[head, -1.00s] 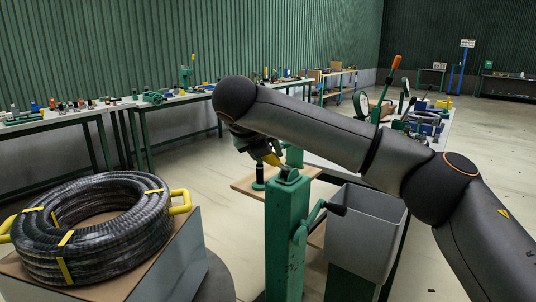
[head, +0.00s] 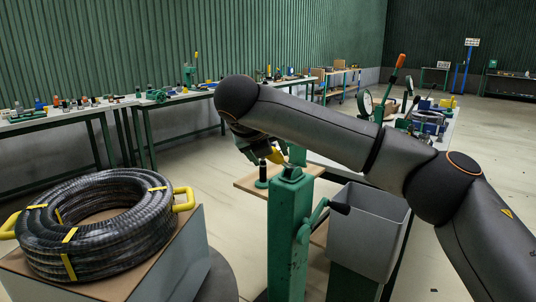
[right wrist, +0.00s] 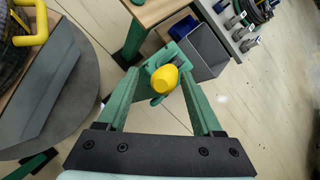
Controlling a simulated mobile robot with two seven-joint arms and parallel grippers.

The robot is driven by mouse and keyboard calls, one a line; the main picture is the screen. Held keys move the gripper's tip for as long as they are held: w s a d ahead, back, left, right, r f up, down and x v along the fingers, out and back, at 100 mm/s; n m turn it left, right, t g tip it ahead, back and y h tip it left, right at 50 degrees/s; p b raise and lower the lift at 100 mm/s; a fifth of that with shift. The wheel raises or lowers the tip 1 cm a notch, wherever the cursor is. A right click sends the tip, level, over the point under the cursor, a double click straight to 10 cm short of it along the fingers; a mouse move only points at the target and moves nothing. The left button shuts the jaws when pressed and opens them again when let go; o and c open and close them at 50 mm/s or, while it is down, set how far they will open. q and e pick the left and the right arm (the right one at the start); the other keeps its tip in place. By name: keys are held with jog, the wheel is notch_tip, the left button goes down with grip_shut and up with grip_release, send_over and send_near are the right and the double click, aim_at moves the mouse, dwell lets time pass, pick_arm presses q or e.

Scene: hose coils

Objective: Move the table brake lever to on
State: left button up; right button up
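A green post (head: 289,235) stands in the middle of the head view. A side crank with a black knob (head: 340,207) is on its right. A yellow knob (head: 277,156) shows near the post's top; which part is the table brake lever is not clear. In the right wrist view, the yellow knob (right wrist: 163,78) lies between the green fingers of my right gripper (right wrist: 160,82), which are apart. Contact cannot be told. In the head view my right gripper (head: 258,147) is by the knob, its fingertips partly hidden. My left gripper is out of view.
A black hose coil (head: 95,228) with yellow ties and handles sits on a box at left. A grey bin (head: 368,235) stands right of the post. A small wooden tabletop (head: 247,184) is behind it. Benches with tools line the wall. Pale floor is open behind.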

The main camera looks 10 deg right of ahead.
jog(key=v, duration=1.2)
jog(key=shift+a, duration=0.2)
